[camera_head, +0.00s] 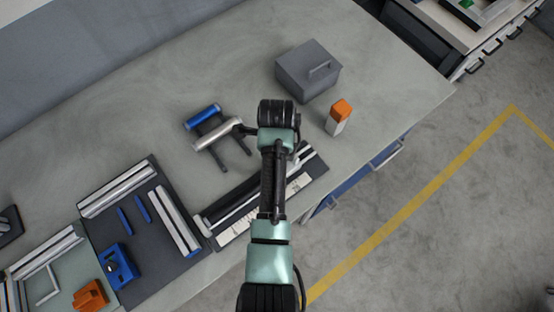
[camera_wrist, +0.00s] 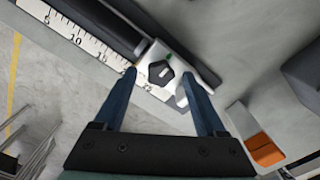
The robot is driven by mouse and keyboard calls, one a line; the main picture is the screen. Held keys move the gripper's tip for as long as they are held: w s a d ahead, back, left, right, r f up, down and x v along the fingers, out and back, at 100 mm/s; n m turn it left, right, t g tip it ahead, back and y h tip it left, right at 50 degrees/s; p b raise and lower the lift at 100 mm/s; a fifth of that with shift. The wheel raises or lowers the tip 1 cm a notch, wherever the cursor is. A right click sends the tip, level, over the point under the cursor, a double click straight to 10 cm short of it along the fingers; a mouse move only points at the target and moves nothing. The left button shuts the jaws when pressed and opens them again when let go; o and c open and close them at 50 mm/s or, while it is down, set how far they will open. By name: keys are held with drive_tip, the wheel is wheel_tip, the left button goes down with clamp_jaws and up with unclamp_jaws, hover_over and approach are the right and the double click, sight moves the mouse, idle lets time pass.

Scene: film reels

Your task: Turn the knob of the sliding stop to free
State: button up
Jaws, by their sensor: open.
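The sliding stop is a silvery block (camera_wrist: 188,66) at the end of the ruler rail in the wrist view. On it sits a dark, angular knob (camera_wrist: 158,77) with a pale pointer line on top. A small green mark (camera_wrist: 169,55) lies just beyond the knob. My gripper (camera_wrist: 159,73) is open, its two blue fingers on either side of the knob in the picture. I cannot tell whether they touch it or how high they are above it. In the head view my arm hides the fingers and the knob.
The ruler rail (camera_head: 236,231) lies near the bench's front edge. An orange and white block (camera_head: 338,120) and a grey lidded box (camera_head: 292,75) stand right of my arm. A blue and silver roller stand (camera_head: 203,117) is to the left. Trays with rails (camera_head: 133,255) fill the lower left.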

drive_tip(key=shift+f, duration=0.25)
clamp_jaws()
